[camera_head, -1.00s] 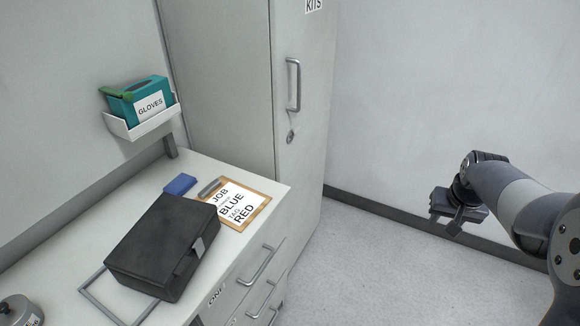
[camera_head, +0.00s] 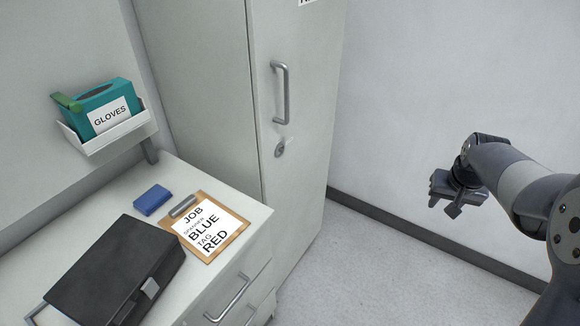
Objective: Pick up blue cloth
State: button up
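My gripper (camera_head: 447,199) hangs in the air at the right, over the floor, well apart from the counter. Nothing shows in it. Its fingers are dark and small here, and I cannot tell how far apart they are.
A black case (camera_head: 110,268) and a clipboard (camera_head: 236,228) reading "JOB BLUE TAG RED" lie on the counter. A teal glove box (camera_head: 108,105) sits in a wall holder (camera_head: 118,136). A tall grey cabinet (camera_head: 300,110) stands behind. Open floor (camera_head: 345,270) lies to the right.

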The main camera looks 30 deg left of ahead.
aim_at(151, 201)
jog(key=i+u, duration=0.3)
jog(key=u, duration=0.2)
jog(key=i+l+u, duration=0.1)
jog(key=i+u, duration=0.15)
jog(key=u, duration=0.2)
jog(key=i+j+u, duration=0.1)
jog(key=u, duration=0.4)
jog(key=i+u, duration=0.15)
jog(key=u, duration=0.3)
jog(key=i+u, duration=0.15)
jog(key=u, duration=0.35)
jog(key=i+j+u, duration=0.2)
jog(key=i+l, duration=0.1)
